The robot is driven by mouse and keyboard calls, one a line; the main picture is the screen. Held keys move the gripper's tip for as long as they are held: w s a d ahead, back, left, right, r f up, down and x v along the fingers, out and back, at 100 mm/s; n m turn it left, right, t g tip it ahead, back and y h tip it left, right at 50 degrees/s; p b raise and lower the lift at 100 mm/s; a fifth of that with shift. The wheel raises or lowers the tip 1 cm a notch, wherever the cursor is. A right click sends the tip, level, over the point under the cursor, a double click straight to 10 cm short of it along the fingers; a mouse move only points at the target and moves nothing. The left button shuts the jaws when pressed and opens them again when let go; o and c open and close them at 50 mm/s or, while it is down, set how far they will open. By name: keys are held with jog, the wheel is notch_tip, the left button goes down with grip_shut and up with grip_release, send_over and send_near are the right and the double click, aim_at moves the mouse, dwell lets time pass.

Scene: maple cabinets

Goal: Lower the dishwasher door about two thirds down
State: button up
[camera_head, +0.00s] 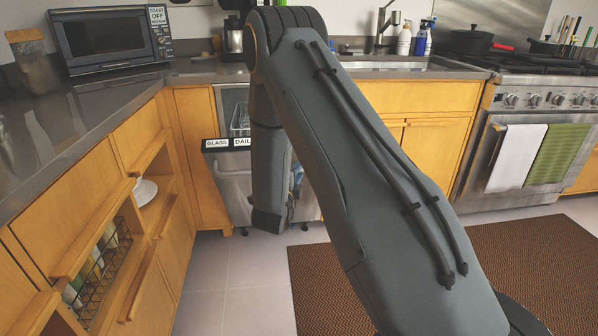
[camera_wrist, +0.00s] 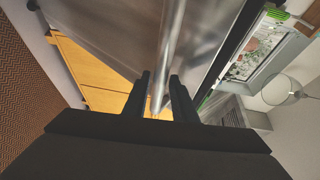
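The dishwasher door (camera_head: 234,186) is steel and stands ajar at the top, tilted out a little from the cabinet line. Its top edge carries labels reading GLASS and DAILY. My arm covers its middle and right part in the head view. In the wrist view the steel door front (camera_wrist: 112,35) fills the upper middle, with its bar handle (camera_wrist: 170,40) running down between my fingers. My gripper (camera_wrist: 162,100) is open, with one finger on each side of the bar and narrow gaps showing. The fingers are hidden in the head view.
A rack (camera_head: 240,120) shows in the opening above the door. A stove (camera_head: 530,130) stands at right. Bare tiled floor (camera_head: 245,270) and a brown rug (camera_head: 530,265) lie in front.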

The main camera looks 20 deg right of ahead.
jog(key=shift+x, duration=1.15)
grip_shut()
